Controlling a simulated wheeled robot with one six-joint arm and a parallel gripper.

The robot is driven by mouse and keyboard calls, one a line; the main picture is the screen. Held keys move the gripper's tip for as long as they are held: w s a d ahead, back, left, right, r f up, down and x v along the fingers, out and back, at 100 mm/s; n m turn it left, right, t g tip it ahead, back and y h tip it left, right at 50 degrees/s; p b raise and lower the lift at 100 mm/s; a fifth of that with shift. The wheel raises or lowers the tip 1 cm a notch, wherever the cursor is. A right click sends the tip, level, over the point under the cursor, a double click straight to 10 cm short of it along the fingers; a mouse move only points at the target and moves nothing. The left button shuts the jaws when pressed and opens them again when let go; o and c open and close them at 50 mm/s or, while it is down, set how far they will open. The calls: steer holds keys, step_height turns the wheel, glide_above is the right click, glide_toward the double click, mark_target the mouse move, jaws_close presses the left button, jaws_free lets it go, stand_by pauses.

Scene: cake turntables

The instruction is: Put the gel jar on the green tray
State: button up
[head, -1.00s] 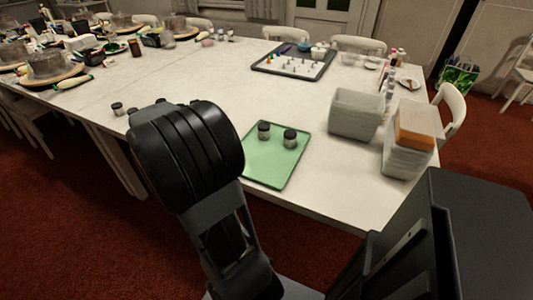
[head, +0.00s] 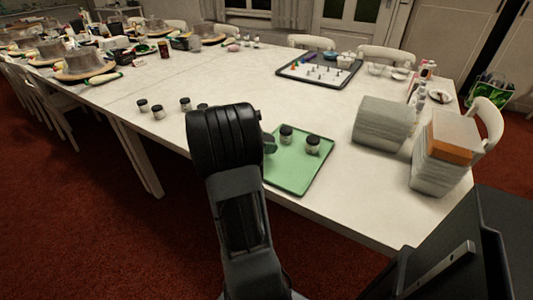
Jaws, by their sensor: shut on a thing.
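The green tray (head: 300,178) lies on the near part of the white table. Two small dark-lidded jars stand upright on it, one at the back (head: 286,135) and one to its right (head: 312,146). My black arm covers the tray's left side. Only a grey bit of my gripper (head: 268,144) shows past the arm, at the tray's left edge. The gripper is shut on a jar, taken as the gel jar, but the arm hides it. Similar jars stand on the table left of my arm, among them one (head: 142,105), another (head: 158,112) and a third (head: 185,104).
Stacked clear containers (head: 383,124) stand right of the tray, with another stack holding an orange item (head: 446,150) at the table's right edge. A dark-rimmed tray of small pieces (head: 318,70) lies farther back. Cake turntables (head: 84,66) line the far left.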

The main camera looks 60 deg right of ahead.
steer(key=shift+d+f+b, duration=0.1)
steer(key=shift+f+b, duration=0.4)
steer(key=shift+f, duration=1.15)
steer(key=shift+f, duration=0.1)
steer(key=shift+f, duration=0.1)
steer(key=o, duration=0.9)
steer(key=shift+o, duration=0.2)
